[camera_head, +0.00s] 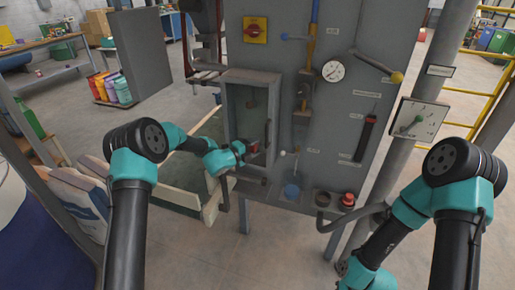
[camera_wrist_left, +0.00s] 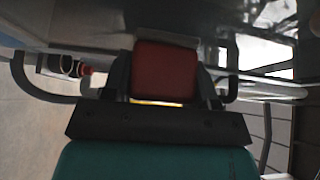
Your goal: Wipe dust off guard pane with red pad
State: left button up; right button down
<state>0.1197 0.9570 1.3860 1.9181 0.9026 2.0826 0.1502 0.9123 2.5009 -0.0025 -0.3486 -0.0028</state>
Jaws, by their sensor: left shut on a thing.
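The guard pane (camera_head: 240,125) is a dark framed window on the front of the grey cabinet, with a small brown patch (camera_head: 251,103) in its upper part. Whether the pad touches the pane I cannot tell. My right arm reaches down at the right, and its gripper is not visible.
A vertical handle (camera_head: 267,134) is at the pane's right edge. The cabinet carries a round gauge (camera_head: 333,71), a yellow-knobbed lever (camera_head: 396,77), a red button (camera_head: 348,199) and a red switch (camera_head: 255,29). A wooden-sided bin (camera_head: 212,205) stands below left.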

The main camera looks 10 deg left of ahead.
pick_arm(q)
jog(key=shift+w+a, duration=0.15)
jog(key=shift+a, duration=0.85)
jog(key=shift+w+a, duration=0.25)
jog(key=shift+a, duration=0.7)
jog(key=shift+w+a, duration=0.25)
jog(key=shift+a, duration=0.65)
jog(key=a, duration=0.3)
jog(key=shift+w+a, duration=0.3)
jog(key=shift+a, duration=0.05)
jog(key=shift+s, duration=0.1)
